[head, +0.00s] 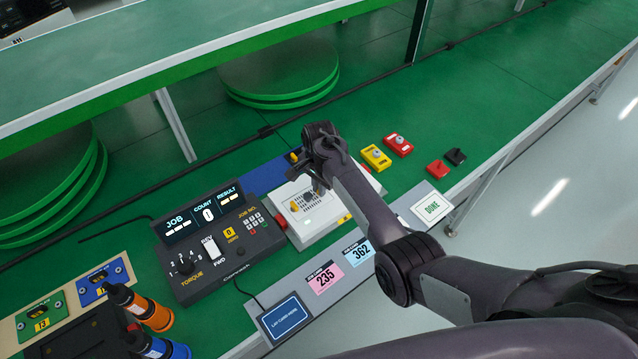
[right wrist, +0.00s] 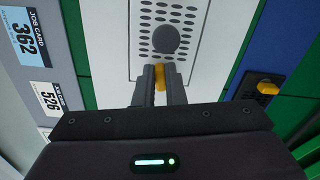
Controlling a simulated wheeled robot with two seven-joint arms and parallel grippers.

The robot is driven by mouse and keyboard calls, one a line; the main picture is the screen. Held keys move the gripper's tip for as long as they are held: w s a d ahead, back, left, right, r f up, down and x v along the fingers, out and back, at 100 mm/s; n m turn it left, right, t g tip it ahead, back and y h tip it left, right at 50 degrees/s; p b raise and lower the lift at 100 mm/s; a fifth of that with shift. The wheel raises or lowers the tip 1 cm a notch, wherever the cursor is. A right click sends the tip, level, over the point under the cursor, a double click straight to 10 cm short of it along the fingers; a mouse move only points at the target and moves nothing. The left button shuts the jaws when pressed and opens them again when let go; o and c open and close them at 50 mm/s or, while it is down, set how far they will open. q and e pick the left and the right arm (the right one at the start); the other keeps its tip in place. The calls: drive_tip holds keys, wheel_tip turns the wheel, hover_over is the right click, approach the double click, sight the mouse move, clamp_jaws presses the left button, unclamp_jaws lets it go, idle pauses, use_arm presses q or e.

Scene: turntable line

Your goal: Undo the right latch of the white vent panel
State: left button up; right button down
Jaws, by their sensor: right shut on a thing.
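The white vent panel (head: 322,226) lies on the green bench right of the black control box. In the right wrist view the panel (right wrist: 207,45) shows rows of dark holes and a round grey knob (right wrist: 165,39). My right gripper (right wrist: 160,75) is shut on a small yellow latch (right wrist: 160,77) at the panel's near edge in that view. In the head view my right gripper (head: 318,188) is over the panel's right part and hides some of it. A yellow latch (head: 294,206) shows at the panel's left side. My left gripper is not in view.
The control box (head: 208,252) stands left of the panel. Yellow (head: 376,158) and red (head: 398,145) button boxes sit to the right. Job cards and a tablet (head: 286,317) lie along the grey front strip. A raised shelf (head: 190,50) runs behind.

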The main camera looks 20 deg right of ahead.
drive_tip(key=n+p, duration=0.1)
drive_tip(key=n, duration=0.2)
drive_tip(key=shift+d+r+n+p, duration=0.1)
drive_tip(key=shift+r+n+p, duration=0.1)
drive_tip(key=shift+n+p, duration=0.2)
drive_tip(key=n+p, duration=0.1)
drive_tip(key=n, duration=0.2)
drive_tip(key=shift+s+d, duration=0.1)
drive_tip(key=n+p, duration=0.1)
drive_tip(key=n, duration=0.3)
drive_tip(key=shift+d+f, duration=0.1)
drive_tip(key=shift+d, duration=0.05)
drive_tip(key=shift+d+n, duration=0.1)
drive_tip(key=shift+n, duration=2.2)
drive_tip(key=c, duration=1.5)
unclamp_jaws()
drive_tip(key=shift+f, duration=0.1)
drive_tip(key=shift+r+p, duration=0.4)
drive_tip(key=shift+r, duration=3.5)
